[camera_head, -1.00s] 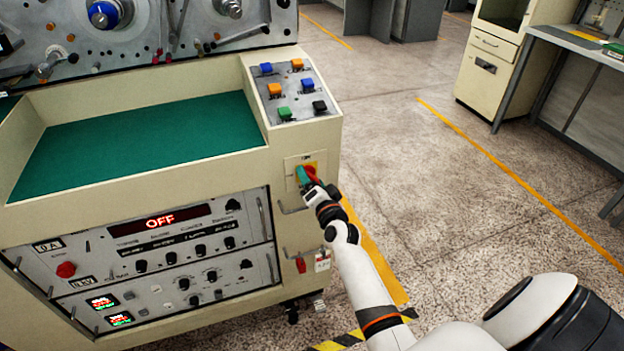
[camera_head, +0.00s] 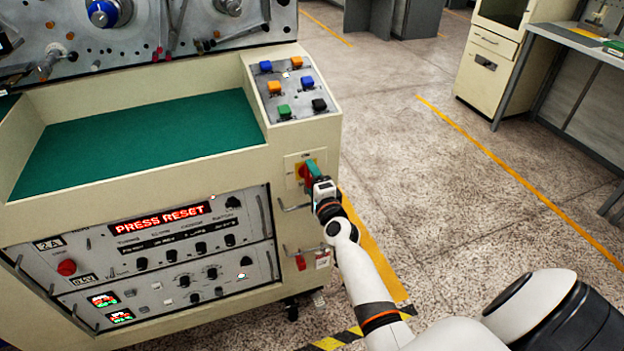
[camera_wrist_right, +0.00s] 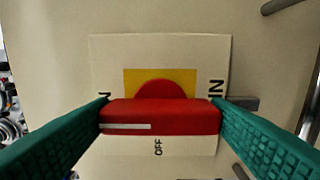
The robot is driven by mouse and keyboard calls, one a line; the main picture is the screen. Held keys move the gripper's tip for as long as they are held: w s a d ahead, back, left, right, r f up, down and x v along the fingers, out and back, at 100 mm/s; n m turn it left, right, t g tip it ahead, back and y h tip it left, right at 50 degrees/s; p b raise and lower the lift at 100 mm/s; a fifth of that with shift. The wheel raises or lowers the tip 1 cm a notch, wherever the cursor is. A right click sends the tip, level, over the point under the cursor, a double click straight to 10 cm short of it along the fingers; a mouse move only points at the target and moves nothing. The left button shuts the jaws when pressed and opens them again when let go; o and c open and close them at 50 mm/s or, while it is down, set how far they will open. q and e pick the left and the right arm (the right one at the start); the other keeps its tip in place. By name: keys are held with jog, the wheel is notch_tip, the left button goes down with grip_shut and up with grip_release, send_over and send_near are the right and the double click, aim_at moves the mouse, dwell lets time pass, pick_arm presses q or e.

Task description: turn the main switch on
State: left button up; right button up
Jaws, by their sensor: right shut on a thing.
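The main switch (camera_head: 304,171) is a red rotary handle on a yellow plate at the cabinet's front right corner. In the right wrist view its red handle (camera_wrist_right: 160,117) lies across the picture, with a white line on its left part. The label reads OFF sideways below it; other lettering is partly covered. My right gripper (camera_head: 312,170) is at the switch, its green fingers (camera_wrist_right: 160,120) shut on the two ends of the handle. In the head view the fingers cover part of the switch. My left gripper is not in view.
The lit panel display (camera_head: 158,220) reads PRESS RESET. Coloured push buttons (camera_head: 290,88) sit on the console above the switch. A metal bar handle (camera_head: 294,207) and a red item (camera_head: 300,262) are just below it. Open floor (camera_head: 440,190) lies to the right.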

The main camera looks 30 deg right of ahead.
dwell(0.5)
jog(key=o, duration=1)
jog(key=v, duration=1.2)
